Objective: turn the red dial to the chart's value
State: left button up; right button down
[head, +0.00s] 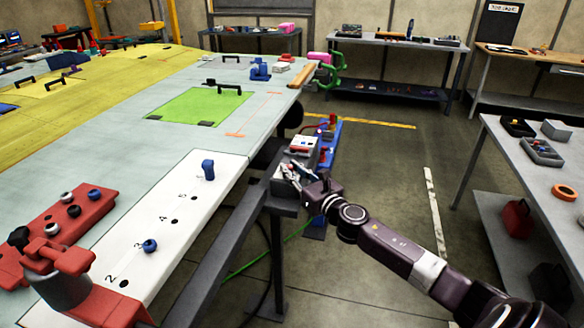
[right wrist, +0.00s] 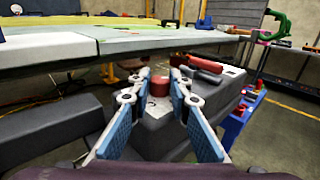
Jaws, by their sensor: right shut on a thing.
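The red dial (right wrist: 160,87) is a short red cylinder on top of a dark grey box (right wrist: 160,125), seen in the right wrist view. My right gripper (right wrist: 162,80) has its two blue-padded fingers on either side of the dial, shut on it. In the head view the right gripper (head: 290,176) is over the grey box beside the big table, and it hides the dial. A dark board with a white label (head: 503,8) is on the far wall; its text is too small to read, and I cannot tell whether it is the chart. My left gripper is not in view.
A grey table (head: 540,190) is at right, with open floor between.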

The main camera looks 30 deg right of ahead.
jog(key=h, duration=0.1)
jog(key=m+h+p, duration=0.2)
jog(key=shift+w+a+r, duration=0.1)
jog(key=shift+a+r, duration=0.2)
jog(key=m+g+h, duration=0.1)
jog(key=h, duration=0.1)
jog(key=m+g+h+p, duration=0.1)
jog(key=m+h, duration=0.1)
jog(key=shift+w+a+f+h, duration=0.1)
jog(key=shift+a+f+h, duration=0.05)
jog(key=shift+h, duration=0.15)
jog(key=m+g+h, duration=0.2)
jog(key=h, duration=0.1)
jog(key=shift+w+a+f+m, duration=0.1)
jog(key=shift+a+m, duration=0.05)
jog(key=shift+m, duration=0.15)
jog(key=m+g+h+b, duration=0.1)
jog(key=m+g+h, duration=0.1)
jog(key=shift+h, duration=0.3)
jog(key=shift+w+a+m+g+h+b, duration=0.1)
jog(key=shift+m+g+h+b, duration=0.35)
jog(key=shift+g, duration=0.35)
jog(key=shift+m+g, duration=0.3)
jog(key=shift+m, duration=0.05)
jog(key=c, duration=1.8)
grip_release()
jog(key=shift+o, duration=0.2)
